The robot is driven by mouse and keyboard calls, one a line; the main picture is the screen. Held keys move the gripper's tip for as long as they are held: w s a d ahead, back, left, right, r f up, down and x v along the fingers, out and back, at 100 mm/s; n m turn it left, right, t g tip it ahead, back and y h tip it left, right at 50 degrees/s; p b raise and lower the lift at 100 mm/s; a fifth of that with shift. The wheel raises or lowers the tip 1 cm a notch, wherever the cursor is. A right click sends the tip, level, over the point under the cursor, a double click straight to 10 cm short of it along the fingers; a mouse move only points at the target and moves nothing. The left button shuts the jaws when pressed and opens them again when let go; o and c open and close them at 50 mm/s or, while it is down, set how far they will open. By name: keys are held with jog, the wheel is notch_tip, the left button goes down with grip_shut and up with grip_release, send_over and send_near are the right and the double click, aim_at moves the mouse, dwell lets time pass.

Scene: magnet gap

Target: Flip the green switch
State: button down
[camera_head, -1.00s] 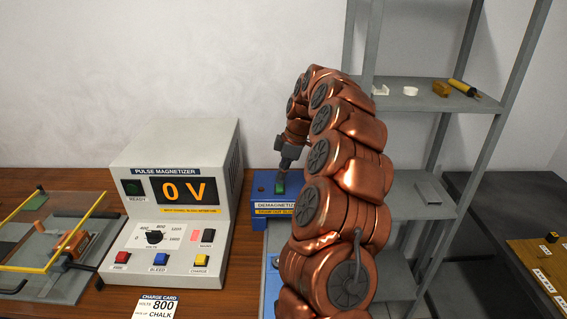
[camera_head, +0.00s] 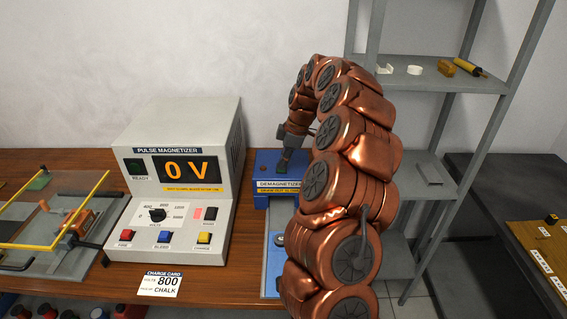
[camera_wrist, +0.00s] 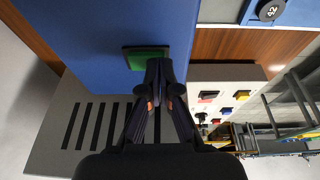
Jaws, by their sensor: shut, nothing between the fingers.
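The green switch (camera_wrist: 146,57) sits in a dark frame on the top of the blue demagnetizer box (camera_head: 270,162). In the head view the green switch (camera_head: 281,169) is small and mostly covered by my gripper (camera_head: 285,166). My gripper is shut and empty, pointing down at the box. In the wrist view my gripper (camera_wrist: 158,68) has its closed fingertips at the switch's edge, overlapping part of the green. I cannot tell whether they touch it, or which way the switch is tipped.
The pulse magnetizer (camera_head: 180,180) stands left of the demagnetizer, reading 0 V, with several coloured buttons. A charge card (camera_head: 160,284) lies in front. A yellow-framed fixture (camera_head: 55,235) is far left. A grey shelf (camera_head: 440,85) rises behind my arm at right.

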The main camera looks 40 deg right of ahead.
jog(key=shift+s+f, duration=0.1)
jog(key=shift+f, duration=0.2)
jog(key=shift+r, duration=0.15)
jog(key=shift+w+d+r, duration=0.35)
jog(key=shift+w+d, duration=0.1)
jog(key=shift+w, duration=0.2)
jog(key=s+a+b+v, duration=0.1)
jog(key=a+b+v, duration=0.1)
jog(key=v, duration=1.1)
jog(key=shift+r, duration=0.5)
jog(key=shift+a, duration=0.1)
